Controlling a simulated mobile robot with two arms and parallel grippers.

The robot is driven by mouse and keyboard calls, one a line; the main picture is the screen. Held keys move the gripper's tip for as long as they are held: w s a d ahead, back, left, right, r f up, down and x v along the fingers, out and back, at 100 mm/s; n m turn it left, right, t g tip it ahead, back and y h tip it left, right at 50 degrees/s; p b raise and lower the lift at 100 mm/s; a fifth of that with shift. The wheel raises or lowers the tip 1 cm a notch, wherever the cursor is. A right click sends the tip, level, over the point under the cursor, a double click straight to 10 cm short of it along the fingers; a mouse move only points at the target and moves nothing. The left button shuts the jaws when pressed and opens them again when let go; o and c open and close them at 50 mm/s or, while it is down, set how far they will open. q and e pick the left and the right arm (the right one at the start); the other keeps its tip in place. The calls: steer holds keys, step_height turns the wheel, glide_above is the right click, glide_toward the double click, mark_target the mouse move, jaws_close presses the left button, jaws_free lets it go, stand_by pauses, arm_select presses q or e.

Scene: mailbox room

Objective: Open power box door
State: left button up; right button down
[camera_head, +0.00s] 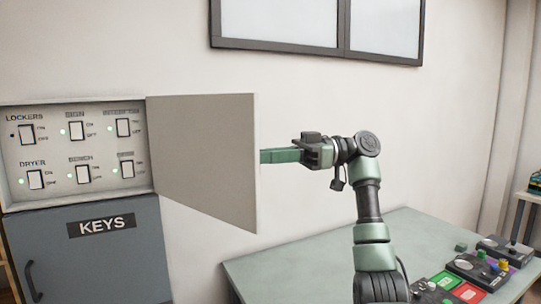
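The power box (73,201) is a pale box on the wall at the left, with several labelled switches inside. Its grey door (203,155) is hinged at the box's right side and stands swung wide open to the right. My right gripper (265,156) is just right of the door's free edge, pointing left at it about mid-height. I cannot tell whether the fingertips touch the door. The fingers line up edge-on, so their opening is hidden. My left gripper is not in view.
A blue-grey cabinet labelled KEYS (90,255) stands below the box. A pale green table (290,262) at the lower right holds control boxes (470,266) and red and green button pads (467,292). A dark-framed window (280,20) is above. The wall around the gripper is clear.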

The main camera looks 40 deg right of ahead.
steer(key=shift+w+a, duration=0.1)
steer(key=shift+w, duration=0.15)
steer(key=c, duration=1.5)
jaws_free()
steer(key=shift+w+a+f, duration=0.1)
steer(key=shift+w, duration=0.1)
steer(key=b+v, duration=0.1)
steer(key=v, duration=0.6)
steer(key=shift+d, duration=0.3)
